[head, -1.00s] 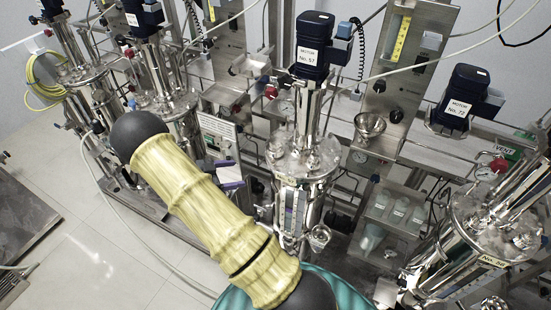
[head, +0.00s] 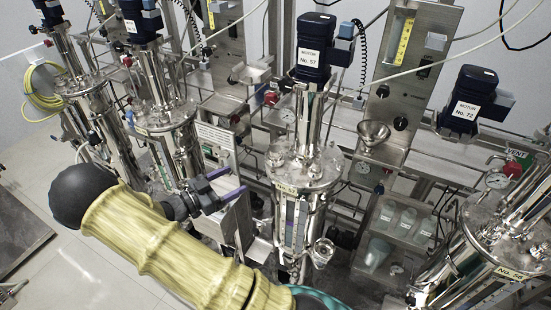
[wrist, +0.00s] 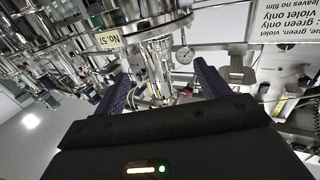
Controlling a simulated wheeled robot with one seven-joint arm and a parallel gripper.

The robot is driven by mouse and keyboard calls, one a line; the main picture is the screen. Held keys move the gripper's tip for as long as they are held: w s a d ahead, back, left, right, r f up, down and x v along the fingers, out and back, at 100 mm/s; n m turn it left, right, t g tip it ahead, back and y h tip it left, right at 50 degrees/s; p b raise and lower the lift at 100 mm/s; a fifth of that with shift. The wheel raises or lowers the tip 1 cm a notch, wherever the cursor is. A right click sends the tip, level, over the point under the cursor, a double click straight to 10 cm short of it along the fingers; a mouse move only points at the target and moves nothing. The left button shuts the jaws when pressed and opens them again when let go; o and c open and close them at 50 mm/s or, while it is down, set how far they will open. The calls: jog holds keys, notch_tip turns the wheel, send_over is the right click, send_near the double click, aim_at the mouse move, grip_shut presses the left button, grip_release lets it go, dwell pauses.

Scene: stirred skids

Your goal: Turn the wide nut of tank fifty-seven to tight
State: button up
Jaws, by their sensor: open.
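Tank fifty-seven (head: 303,172) is a shiny steel vessel at the middle of the head view, under the motor marked No. 57 (head: 313,50). Its yellow number plate also shows tilted in the wrist view (wrist: 108,40). My gripper (head: 240,180) is left of the tank's upper body, its purple fingers pointing right towards it, apart from it in the picture. In the wrist view my gripper (wrist: 160,84) has its fingers spread wide. A shiny metal fitting (wrist: 157,62) shows beyond the gap between them. I cannot single out the wide nut with certainty in either view.
A tank marked No. 58 (head: 509,272) stands at right. More steel tanks (head: 165,115) stand at left. A steel funnel (head: 373,133) and clear beakers (head: 405,218) are right of tank fifty-seven. Floor (head: 60,265) is open at lower left.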

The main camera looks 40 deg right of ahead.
aim_at(276, 158)
jog(key=d+p, duration=0.1)
jog(key=d, duration=0.4)
jog(key=d+p, duration=0.1)
jog(key=d, duration=0.5)
jog(key=s+d+p, duration=0.1)
jog(key=d, duration=0.4)
jog(key=shift+d, duration=0.25)
jog(key=c, duration=1)
